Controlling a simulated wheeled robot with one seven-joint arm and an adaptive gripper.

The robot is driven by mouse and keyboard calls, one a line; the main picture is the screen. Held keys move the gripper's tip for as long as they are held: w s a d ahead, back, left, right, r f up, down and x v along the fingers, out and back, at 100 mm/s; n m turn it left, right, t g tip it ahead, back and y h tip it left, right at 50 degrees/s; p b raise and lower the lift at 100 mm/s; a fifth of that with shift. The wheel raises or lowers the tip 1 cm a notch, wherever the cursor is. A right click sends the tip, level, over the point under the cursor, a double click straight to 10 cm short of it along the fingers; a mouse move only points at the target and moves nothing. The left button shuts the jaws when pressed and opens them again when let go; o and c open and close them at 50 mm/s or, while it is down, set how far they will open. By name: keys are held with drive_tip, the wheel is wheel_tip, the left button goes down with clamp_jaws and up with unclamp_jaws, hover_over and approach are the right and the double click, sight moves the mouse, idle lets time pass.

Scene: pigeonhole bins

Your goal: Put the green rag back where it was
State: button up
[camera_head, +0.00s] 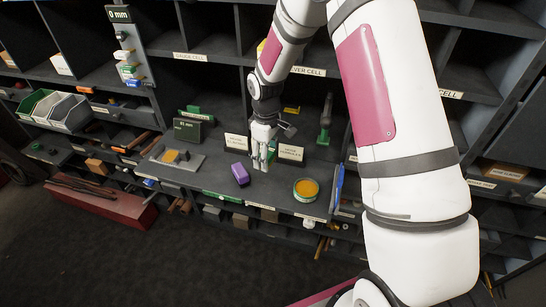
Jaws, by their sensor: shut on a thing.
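My gripper (263,160) points down over the front of the dark counter shelf (222,178), near the middle of the picture. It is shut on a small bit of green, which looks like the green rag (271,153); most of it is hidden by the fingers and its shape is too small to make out. The gripper is between two small white label cards (236,143) and (290,152). I cannot tell whether the rag touches the shelf.
A purple block (240,174) lies just left of my gripper, and a round green tin with an orange top (306,190) stands to the right. A grey plate with a yellow piece (177,157) lies further left. Pigeonhole dividers and a green-based upright tool (325,120) stand behind.

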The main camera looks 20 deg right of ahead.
sight(268, 182)
drive_tip(key=shift+f+n, duration=0.35)
drive_tip(key=shift+n, duration=0.65)
drive_tip(key=shift+f+b, duration=1.25)
drive_tip(key=shift+f, duration=2.75)
drive_tip(key=shift+f, duration=0.4)
drive_tip(key=o, duration=1.1)
drive_tip(key=shift+o, duration=0.2)
drive_tip(key=o, duration=0.5)
drive_tip(key=shift+o, duration=0.2)
